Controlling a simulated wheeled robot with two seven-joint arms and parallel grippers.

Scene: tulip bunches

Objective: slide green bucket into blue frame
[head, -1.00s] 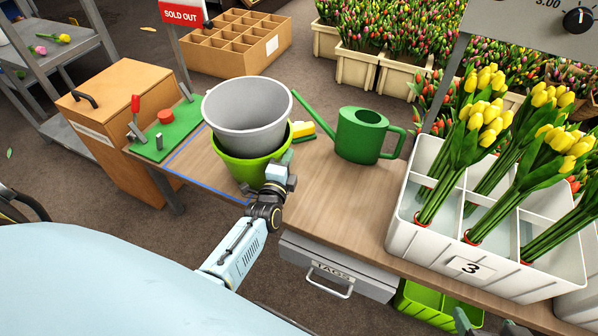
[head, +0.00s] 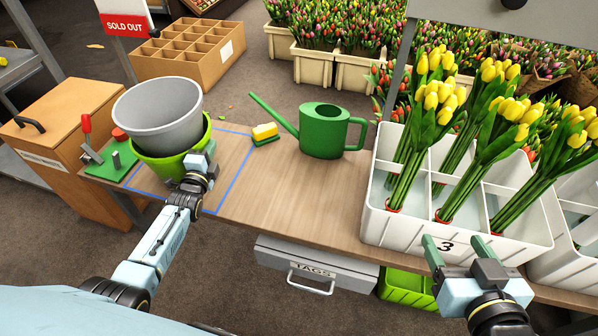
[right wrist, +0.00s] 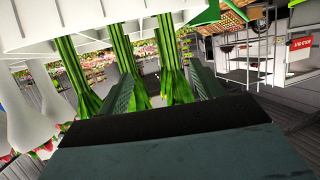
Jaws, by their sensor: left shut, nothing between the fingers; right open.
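The green bucket (head: 176,167) stands upright at the left of the table, with a grey bucket (head: 158,118) nested in it. The blue frame (head: 231,182) is an outline on the tabletop. The green bucket appears to stand within it, nearer its left side, with bare wood between bucket and right line. Its base is partly hidden by my left arm. My left gripper (head: 204,157) is shut and empty, against or very close to the bucket's right front side. My right gripper (head: 455,246) is open and empty before the white crate; its fingers also show in the right wrist view (right wrist: 162,88).
A yellow-green sponge (head: 265,134) and a green watering can (head: 324,132) stand right of the frame. A green board with a red-handled lever (head: 88,140) lies left of the buckets. The white crate (head: 400,226) holds yellow tulips. The middle front of the table is clear.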

